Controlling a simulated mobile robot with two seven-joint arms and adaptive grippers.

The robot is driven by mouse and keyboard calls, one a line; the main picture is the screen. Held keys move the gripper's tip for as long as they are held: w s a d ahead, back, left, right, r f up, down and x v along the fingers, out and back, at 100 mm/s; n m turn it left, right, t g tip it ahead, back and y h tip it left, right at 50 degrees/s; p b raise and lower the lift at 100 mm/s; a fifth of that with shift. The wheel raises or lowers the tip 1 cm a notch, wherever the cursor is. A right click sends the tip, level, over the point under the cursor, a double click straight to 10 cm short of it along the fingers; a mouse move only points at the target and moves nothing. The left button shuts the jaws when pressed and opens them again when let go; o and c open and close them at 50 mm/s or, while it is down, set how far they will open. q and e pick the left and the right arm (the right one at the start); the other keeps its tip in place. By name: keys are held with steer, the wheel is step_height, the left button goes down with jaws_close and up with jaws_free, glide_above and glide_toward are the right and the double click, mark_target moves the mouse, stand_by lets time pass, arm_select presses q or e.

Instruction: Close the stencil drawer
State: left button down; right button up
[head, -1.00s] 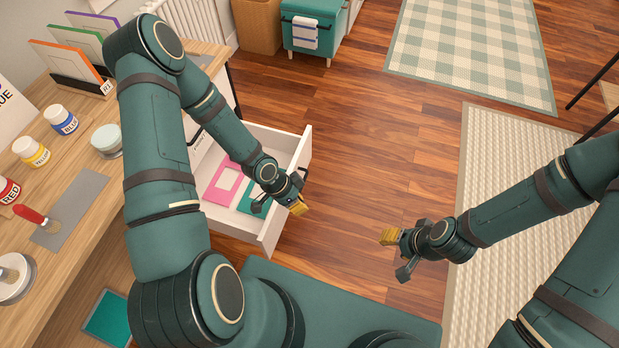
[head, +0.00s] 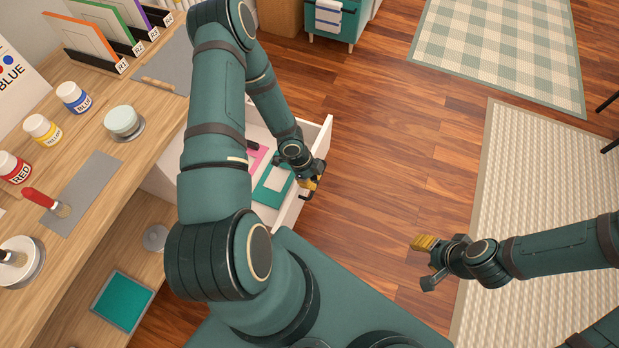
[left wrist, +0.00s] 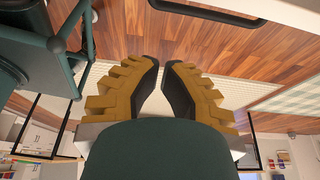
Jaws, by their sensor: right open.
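The stencil drawer (head: 318,150) is white and stands open, pulled out from the wooden desk. A pink stencil (head: 257,158) and a teal stencil (head: 271,187) lie in it, partly hidden by my left arm. My left gripper (head: 311,186) is at the drawer's front wall, overlapping it in the head view; contact cannot be told. In the left wrist view its yellow ribbed fingers (left wrist: 161,66) nearly meet at the tips with nothing between them. A dark handle bar on a white front (left wrist: 285,12) shows beyond. My right gripper (head: 427,262) is open and empty above the floor.
The desk (head: 130,185) holds paint jars (head: 72,97), a red-handled brush (head: 45,201) and a card rack (head: 110,60). A teal framed screen (head: 122,300) lies below. Wooden floor (head: 390,150) is clear right of the drawer; rugs (head: 530,190) lie further right.

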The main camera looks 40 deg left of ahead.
arm_select(q)
steer(key=b, duration=0.2)
glide_above(311, 194)
steer(key=d, duration=0.2)
step_height(311, 194, down, 5)
steer(key=shift+s+a, duration=0.1)
steer(key=shift+a, duration=0.9)
steer(key=shift+s+a+p, duration=0.2)
steer(key=shift+a+p, duration=0.55)
steer(key=shift+a, duration=0.1)
arm_select(e)
steer(key=shift+w+f, duration=0.15)
steer(key=shift+f, duration=0.5)
steer(key=shift+r, duration=0.1)
